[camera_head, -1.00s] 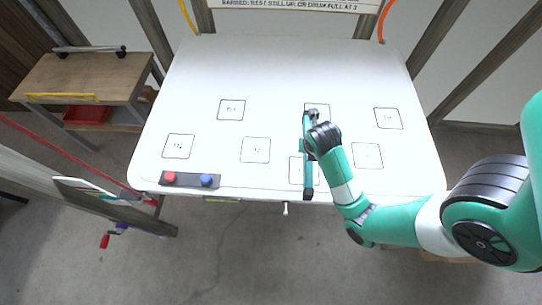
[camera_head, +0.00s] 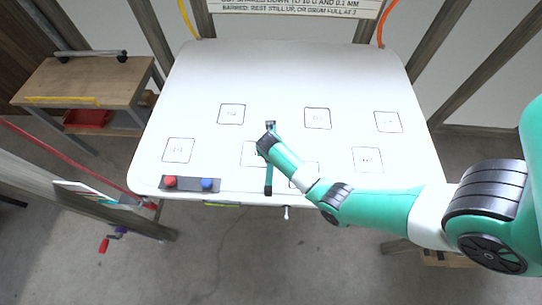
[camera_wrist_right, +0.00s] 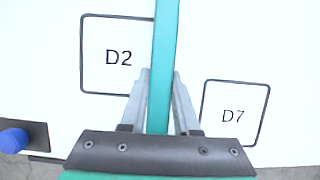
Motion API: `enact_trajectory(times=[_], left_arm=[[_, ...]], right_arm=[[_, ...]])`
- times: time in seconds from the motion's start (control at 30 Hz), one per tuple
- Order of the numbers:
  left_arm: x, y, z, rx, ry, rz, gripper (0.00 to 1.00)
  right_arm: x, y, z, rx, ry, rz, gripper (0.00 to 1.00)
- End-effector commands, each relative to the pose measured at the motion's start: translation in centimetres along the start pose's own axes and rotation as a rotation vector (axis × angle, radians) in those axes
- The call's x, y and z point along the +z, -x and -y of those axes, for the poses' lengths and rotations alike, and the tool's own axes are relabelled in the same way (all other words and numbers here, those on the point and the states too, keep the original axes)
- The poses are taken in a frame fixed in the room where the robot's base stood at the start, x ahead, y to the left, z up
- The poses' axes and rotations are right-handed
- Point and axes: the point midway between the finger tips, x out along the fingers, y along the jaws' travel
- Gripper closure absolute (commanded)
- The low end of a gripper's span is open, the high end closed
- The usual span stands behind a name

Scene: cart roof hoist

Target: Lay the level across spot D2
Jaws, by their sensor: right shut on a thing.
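The level, a slim teal bar with dark ends (camera_head: 269,178), is in my right gripper (camera_head: 266,146). It points front to back over the white board. In the right wrist view, the level (camera_wrist_right: 162,60) passes between the fingers of my right gripper (camera_wrist_right: 161,78), which are shut on it. Spot D2 (camera_wrist_right: 118,57) is left of the level there, its right edge beside or under the bar. Spot D7 (camera_wrist_right: 233,115) is to the right. In the head view, spot D2 (camera_head: 247,158) is partly covered by my wrist. I cannot tell whether the level touches the board. My left gripper is out of view.
The white board (camera_head: 270,75) has several other outlined spots and clear room at the back. A dark strip with a red knob (camera_head: 170,181) and a blue knob (camera_head: 207,183) is at its front left. A wooden side table (camera_head: 85,80) stands left.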

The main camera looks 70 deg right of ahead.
Motion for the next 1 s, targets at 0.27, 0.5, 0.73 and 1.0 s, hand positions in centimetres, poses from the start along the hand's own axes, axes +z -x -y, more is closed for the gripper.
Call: enact_trajectory(times=[0.27, 0.5, 0.73, 1.0], left_arm=[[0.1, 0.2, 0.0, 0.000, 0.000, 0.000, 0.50], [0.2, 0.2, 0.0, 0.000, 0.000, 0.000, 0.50], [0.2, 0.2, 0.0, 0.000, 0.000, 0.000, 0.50], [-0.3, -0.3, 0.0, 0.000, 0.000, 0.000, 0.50]], right_arm=[[-0.4, -1.0, 0.0, 0.001, 0.000, 0.002, 1.00], [-0.5, -1.2, 0.1, 0.000, 0.000, 0.000, 0.52], [-0.5, -1.2, 0.1, 0.000, 0.000, 0.000, 0.40], [-0.3, 0.4, 0.0, 0.001, 0.000, 0.002, 0.40]])
